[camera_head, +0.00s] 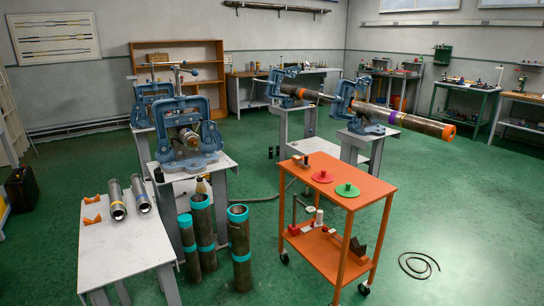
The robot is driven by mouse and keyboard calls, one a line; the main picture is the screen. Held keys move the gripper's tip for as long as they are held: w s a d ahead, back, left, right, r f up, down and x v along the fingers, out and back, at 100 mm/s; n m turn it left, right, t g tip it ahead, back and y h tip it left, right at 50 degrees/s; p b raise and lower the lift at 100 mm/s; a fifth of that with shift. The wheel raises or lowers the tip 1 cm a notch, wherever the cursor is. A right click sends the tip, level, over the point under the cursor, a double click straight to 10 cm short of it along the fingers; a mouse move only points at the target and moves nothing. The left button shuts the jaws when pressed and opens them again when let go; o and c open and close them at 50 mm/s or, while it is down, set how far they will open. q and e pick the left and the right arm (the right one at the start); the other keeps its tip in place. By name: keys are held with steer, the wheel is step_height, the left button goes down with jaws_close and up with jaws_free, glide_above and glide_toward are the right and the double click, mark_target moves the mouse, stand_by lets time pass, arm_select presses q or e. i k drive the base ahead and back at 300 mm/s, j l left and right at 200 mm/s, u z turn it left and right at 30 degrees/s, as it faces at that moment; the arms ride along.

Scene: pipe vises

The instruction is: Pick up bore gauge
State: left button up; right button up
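No bore gauge can be made out for certain at this distance. The orange cart (333,184) carries small items that are hard to identify. On its top stand a red disc with a knob (322,176), a green disc with a knob (347,190) and a small dark piece (302,161). On its lower shelf are a white upright cylinder (319,217), a dark block (357,246) and small red pieces (293,229). Neither of my grippers is in view.
A grey table (126,238) at left holds two short pipes (117,199). Several upright pipes (240,247) stand between it and the cart. Blue pipe vises (187,140) stand behind on grey stands. A hose (418,265) lies on the otherwise clear green floor at right.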

mark_target(298, 160)
steer(key=i, duration=0.85)
steer(key=i+j+z, duration=0.15)
steer(key=i, duration=1.5)
steer(key=j+z, duration=0.05)
